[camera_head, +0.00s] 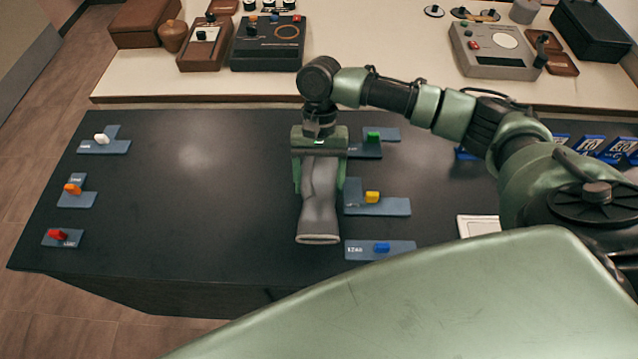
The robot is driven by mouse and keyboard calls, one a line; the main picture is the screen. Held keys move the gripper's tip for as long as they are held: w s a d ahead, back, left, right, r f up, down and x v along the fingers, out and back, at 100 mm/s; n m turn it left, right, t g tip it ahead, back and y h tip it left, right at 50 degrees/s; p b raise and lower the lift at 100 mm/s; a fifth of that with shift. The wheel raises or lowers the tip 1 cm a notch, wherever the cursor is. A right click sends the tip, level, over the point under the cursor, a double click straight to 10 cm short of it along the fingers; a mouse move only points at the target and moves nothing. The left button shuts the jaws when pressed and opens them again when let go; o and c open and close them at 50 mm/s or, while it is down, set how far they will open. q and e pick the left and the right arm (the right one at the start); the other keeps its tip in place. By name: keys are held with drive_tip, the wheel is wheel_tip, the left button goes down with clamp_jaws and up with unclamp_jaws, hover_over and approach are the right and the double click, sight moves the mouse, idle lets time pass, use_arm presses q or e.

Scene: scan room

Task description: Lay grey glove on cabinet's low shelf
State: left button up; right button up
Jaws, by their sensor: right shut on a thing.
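The grey glove (319,215) hangs from my right gripper (319,178), with its wide cuff end toward the front. The gripper's green fingers are on both sides of the glove and shut on it. The glove is over the dark table top (230,185); I cannot tell the exact height of the gap beneath it. My right arm reaches in from the right. My left gripper is not in view. I cannot make out a cabinet's low shelf in this view.
A pale counter (390,75) behind bears boxes and devices. The table's middle left is clear.

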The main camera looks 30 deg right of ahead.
drive_tip(key=shift+f, duration=0.9)
drive_tip(key=o, duration=1.6)
drive_tip(key=shift+f, duration=0.15)
drive_tip(key=shift+c, duration=0.2)
drive_tip(key=shift+o, duration=1.2)
